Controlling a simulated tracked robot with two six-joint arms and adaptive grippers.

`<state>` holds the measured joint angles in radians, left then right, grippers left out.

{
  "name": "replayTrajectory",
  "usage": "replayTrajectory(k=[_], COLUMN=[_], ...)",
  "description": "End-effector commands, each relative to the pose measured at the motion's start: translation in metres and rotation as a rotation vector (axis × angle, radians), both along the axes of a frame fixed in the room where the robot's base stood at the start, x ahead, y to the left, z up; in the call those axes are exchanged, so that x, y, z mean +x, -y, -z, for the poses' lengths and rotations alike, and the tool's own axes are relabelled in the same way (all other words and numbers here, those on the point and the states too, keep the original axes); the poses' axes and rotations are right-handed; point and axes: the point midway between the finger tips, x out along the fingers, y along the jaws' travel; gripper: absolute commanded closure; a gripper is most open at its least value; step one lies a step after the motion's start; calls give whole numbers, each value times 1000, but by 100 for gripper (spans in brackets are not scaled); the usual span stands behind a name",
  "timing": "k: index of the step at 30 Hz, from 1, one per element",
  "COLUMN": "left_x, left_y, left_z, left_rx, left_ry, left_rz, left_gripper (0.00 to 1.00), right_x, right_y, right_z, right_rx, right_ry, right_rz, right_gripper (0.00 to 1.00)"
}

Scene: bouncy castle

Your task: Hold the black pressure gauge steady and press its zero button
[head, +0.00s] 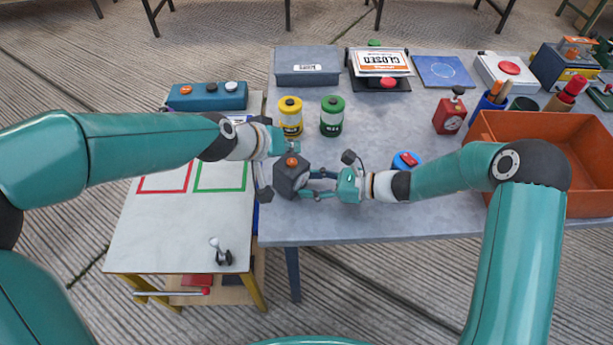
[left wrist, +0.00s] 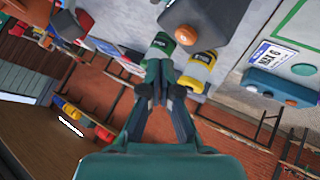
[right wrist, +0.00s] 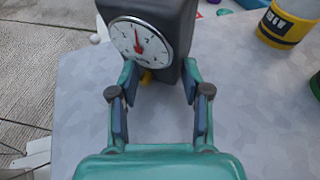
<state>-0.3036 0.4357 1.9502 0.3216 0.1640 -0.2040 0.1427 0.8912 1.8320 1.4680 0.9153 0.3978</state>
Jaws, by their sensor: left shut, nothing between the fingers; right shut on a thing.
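The black pressure gauge (head: 290,182) is at the left edge of the grey table, with an orange button (head: 292,162) on its top. My right gripper (head: 312,186) is shut on the gauge from the right. In the right wrist view the fingers (right wrist: 158,80) flank the gauge body (right wrist: 180,30), and its white dial (right wrist: 135,40) with a red needle faces that camera. My left gripper (head: 289,148) is shut and empty, just beyond the gauge. In the left wrist view its closed fingertips (left wrist: 159,66) are apart from the orange button (left wrist: 187,35).
Yellow (head: 290,118) and green (head: 332,117) canisters stand behind the gauge. A blue button box (head: 208,97) sits on the left side table. A blue-red round item (head: 405,161) and an orange bin (head: 520,140) lie right. The front middle of the table is clear.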

Motion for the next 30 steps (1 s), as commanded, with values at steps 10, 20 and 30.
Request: replayTrajectory(k=[10,20,30], left_x=[1,2,2], left_y=[-2,-2,-2], left_z=[20,21,20], left_rx=[2,4,3], left_ry=[0,1,2], left_rz=[-3,-2,-2], left_gripper=[100,100,100], right_x=[0,0,0], right_y=[0,0,0], right_z=[3,3,3], right_rx=[-6,-6,-6], right_ry=[-2,-2,-2], right_rz=[1,1,1], right_gripper=[72,72,72])
